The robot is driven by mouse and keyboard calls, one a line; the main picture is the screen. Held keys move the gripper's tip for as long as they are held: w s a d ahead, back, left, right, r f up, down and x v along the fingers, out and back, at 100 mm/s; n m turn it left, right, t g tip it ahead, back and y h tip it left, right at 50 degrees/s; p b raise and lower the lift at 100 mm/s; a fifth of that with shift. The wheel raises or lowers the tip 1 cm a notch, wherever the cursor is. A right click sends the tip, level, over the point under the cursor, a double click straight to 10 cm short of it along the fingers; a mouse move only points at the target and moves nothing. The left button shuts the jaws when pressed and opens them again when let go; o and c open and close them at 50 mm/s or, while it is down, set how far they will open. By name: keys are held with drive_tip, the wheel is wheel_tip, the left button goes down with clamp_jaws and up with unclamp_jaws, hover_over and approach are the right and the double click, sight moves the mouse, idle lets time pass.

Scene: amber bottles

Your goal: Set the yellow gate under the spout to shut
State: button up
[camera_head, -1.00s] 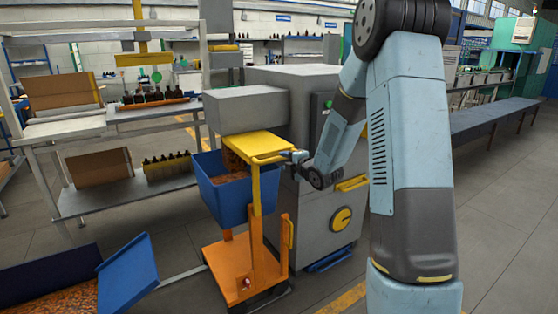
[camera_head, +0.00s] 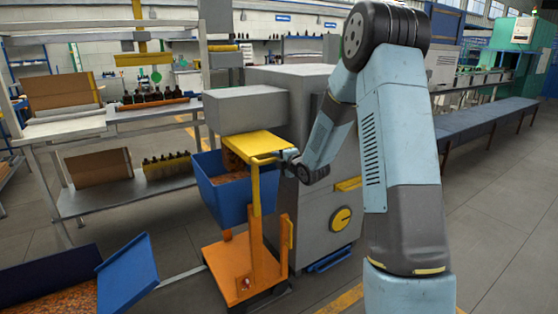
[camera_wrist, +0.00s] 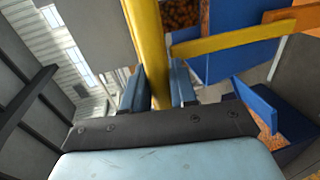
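The yellow gate (camera_head: 258,145) is a flat plate with a bent handle bar, set at the grey machine's spout (camera_head: 245,108) above a blue bin (camera_head: 228,190). My gripper (camera_head: 286,155) is at the right end of the gate's handle in the head view, small and partly hidden by the arm. In the wrist view, a yellow bar (camera_wrist: 146,45) runs between the two fingers of my gripper (camera_wrist: 158,88). The fingers stand apart on either side of it, with what look like narrow gaps. Whether either finger touches the bar is hard to tell.
The grey machine (camera_head: 300,90) carries a yellow dial (camera_head: 341,219) and stands right behind the gate. A blue tray (camera_head: 127,272) is at front left. Open floor lies at the right.

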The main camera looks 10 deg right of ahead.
sight(253, 143)
drive_tip(key=shift+f, duration=0.1)
clamp_jaws()
drive_tip(key=r+x, duration=0.1)
drive_tip(key=x, duration=0.5)
drive_tip(key=r+x, duration=0.1)
drive_tip(key=x, duration=0.6)
drive_tip(key=r+x, duration=0.2)
drive_tip(key=x, duration=0.4)
drive_tip(key=shift+x, duration=0.75)
drive_tip(key=shift+r, duration=0.2)
